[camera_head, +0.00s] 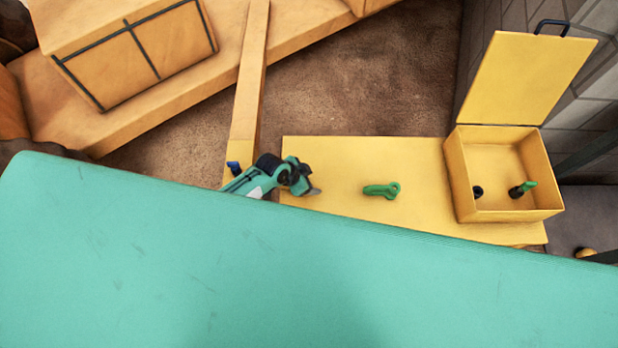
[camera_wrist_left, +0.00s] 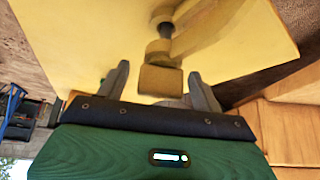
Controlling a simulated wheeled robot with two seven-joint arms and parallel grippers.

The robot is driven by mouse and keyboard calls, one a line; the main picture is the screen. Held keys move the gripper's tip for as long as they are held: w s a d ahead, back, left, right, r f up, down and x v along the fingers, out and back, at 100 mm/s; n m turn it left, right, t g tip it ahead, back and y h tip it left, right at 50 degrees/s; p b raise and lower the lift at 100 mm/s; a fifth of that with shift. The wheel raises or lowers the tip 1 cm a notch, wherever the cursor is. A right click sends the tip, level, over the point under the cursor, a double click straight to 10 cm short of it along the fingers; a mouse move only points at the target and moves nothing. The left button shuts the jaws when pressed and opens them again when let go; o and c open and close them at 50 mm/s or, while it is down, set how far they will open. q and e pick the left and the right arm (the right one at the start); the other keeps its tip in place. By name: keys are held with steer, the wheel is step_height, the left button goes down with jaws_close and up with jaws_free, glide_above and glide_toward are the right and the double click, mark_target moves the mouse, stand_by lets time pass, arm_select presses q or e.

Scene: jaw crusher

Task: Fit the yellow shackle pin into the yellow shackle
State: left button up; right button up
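In the left wrist view, the yellow shackle (camera_wrist_left: 213,27) lies in front of a yellow plate, its curved body to the upper right. The yellow shackle pin (camera_wrist_left: 160,80) shows its blocky head against the near ear. Its dark shaft appears in the gap between the two ears; how far it enters the far ear is unclear. My left gripper (camera_wrist_left: 160,87) is open. Its fingers stand on either side of the pin head, with gaps visible. In the head view, my left gripper (camera_head: 312,190) is over the left end of a yellow plate. The shackle and pin cannot be made out there. My right gripper is out of view.
On the yellow plate (camera_head: 420,160) lies a green part (camera_head: 382,190). An open yellow box (camera_head: 510,212) at its right holds a black ring (camera_head: 478,191) and a green-tipped part (camera_head: 522,189). A blue part (camera_head: 233,168) is left of my gripper. A teal surface fills the foreground.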

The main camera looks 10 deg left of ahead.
arm_select(q)
steer(key=b+v, duration=0.2)
steer(key=v, duration=1.1)
steer(key=shift+s+r, duration=0.15)
steer(key=shift+r, duration=0.2)
steer(key=shift+a, duration=0.15)
